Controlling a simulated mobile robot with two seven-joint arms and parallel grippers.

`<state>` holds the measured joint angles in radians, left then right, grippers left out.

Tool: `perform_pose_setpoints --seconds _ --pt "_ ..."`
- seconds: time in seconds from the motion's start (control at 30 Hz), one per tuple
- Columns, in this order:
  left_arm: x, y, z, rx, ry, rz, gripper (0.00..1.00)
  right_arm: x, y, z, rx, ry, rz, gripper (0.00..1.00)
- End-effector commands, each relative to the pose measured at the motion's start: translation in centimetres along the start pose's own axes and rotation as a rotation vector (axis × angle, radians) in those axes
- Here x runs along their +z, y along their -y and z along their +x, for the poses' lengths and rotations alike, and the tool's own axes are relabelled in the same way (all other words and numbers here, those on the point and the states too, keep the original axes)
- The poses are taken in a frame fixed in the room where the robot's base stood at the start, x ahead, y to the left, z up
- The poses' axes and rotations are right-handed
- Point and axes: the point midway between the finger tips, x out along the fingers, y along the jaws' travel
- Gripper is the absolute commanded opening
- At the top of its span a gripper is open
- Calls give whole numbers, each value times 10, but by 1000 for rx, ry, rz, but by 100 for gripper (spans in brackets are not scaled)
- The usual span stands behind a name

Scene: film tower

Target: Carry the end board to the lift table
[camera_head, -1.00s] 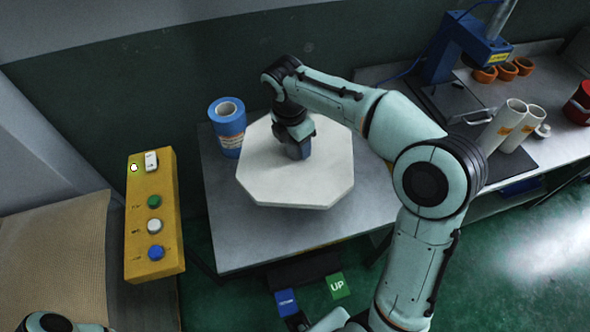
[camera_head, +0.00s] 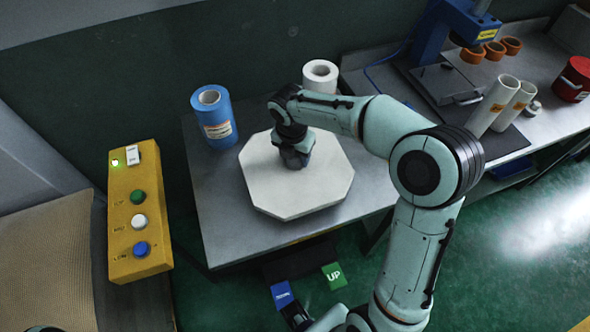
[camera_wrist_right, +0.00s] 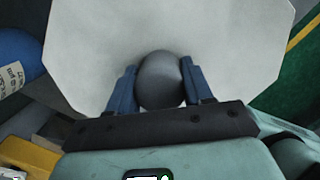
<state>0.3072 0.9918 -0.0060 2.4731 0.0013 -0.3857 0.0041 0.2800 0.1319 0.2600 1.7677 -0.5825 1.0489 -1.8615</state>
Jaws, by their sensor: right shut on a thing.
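The end board is a white octagonal slab (camera_head: 295,190) with a dark grey round knob (camera_wrist_right: 160,80) in its middle. My right gripper (camera_head: 293,157) is shut on the knob from above; its blue fingers are on either side of it in the wrist view (camera_wrist_right: 160,90). The board lies level over the grey metal lift table (camera_head: 222,235), near its middle. I cannot tell whether its underside touches the tabletop.
A blue roll (camera_head: 216,130) and a white roll (camera_head: 320,77) stand at the table's back. A yellow button box (camera_head: 135,200) is at left. Blue and green pedals (camera_head: 333,276) are below the front edge. A bench with a press (camera_head: 450,85) and pale tubes (camera_head: 497,103) is at right.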

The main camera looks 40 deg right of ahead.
Motion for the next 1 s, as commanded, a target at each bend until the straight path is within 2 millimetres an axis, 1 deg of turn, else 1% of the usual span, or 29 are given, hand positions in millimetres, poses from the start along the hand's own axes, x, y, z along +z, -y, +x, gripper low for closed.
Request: perform_pose_setpoints --seconds 0.03,0.17,0.27,0.4,0.5,0.93,0.97,1.0 --pt "0 1 2 0 1 0 43 -1 0 6 0 0 1 8" --pt "0 1 2 0 1 0 43 -2 0 14 0 1 1 8" --pt "1 2 5 -1 2 -1 43 -4 0 29 -2 -1 0 8" --pt "2 4 10 -1 4 -1 43 -8 0 54 -1 -1 0 8" --pt "2 5 11 -2 5 -2 43 -10 0 65 0 1 0 8" --pt "2 5 13 -2 5 -2 43 -10 0 71 1 1 1 8" --pt "2 5 12 -2 5 -2 43 -10 0 71 0 1 1 60" --pt "2 5 12 -2 5 -2 43 -10 0 70 0 1 1 73"
